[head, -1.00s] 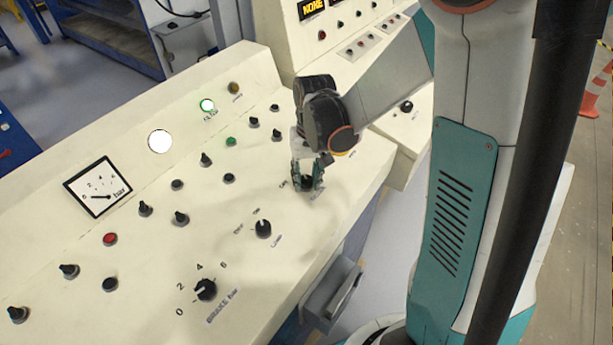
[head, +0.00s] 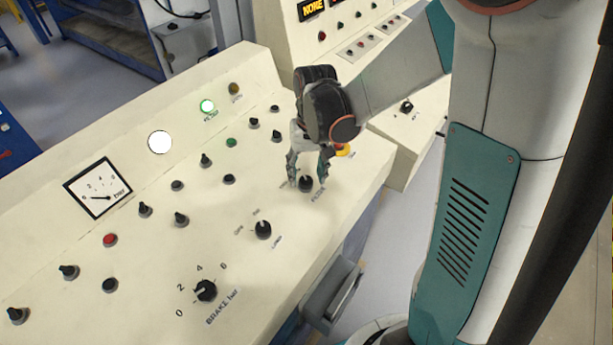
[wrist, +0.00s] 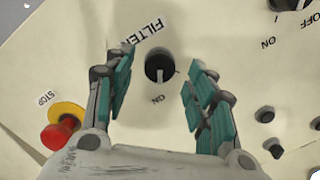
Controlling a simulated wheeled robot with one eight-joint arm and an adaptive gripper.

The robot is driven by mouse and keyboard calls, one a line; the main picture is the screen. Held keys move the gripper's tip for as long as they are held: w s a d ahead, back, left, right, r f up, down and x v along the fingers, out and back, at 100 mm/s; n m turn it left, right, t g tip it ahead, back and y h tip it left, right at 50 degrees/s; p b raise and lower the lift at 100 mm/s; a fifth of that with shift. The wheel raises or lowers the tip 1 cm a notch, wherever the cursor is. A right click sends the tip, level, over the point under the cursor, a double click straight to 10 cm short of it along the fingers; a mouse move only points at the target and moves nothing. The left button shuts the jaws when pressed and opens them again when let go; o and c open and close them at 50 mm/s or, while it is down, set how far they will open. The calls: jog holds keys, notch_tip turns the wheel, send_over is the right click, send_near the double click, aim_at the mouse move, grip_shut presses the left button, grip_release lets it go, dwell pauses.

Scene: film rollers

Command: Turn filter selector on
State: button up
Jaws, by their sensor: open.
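The filter selector is a black rotary knob (wrist: 159,66) on the cream panel, next to a printed FILTER label (wrist: 142,37) in the wrist view. Its pale pointer line is aimed toward the ON mark (wrist: 158,99). In the head view the knob (head: 306,184) stands just below my gripper (head: 308,178). My gripper also shows in the wrist view (wrist: 157,88), with its fingers spread on either side of the knob and gaps to it.
A red emergency stop button (wrist: 57,134) on a yellow base is close beside my gripper. The lamp knob (head: 263,230) and the brake knob (head: 205,290) stand nearer the front. Several other knobs and buttons cover the panel. A second console (head: 340,40) stands behind.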

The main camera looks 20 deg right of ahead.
aim_at(309, 179)
notch_tip(309, 179, up, 10)
jog(key=shift+d, duration=0.35)
jog(key=shift+f, duration=0.1)
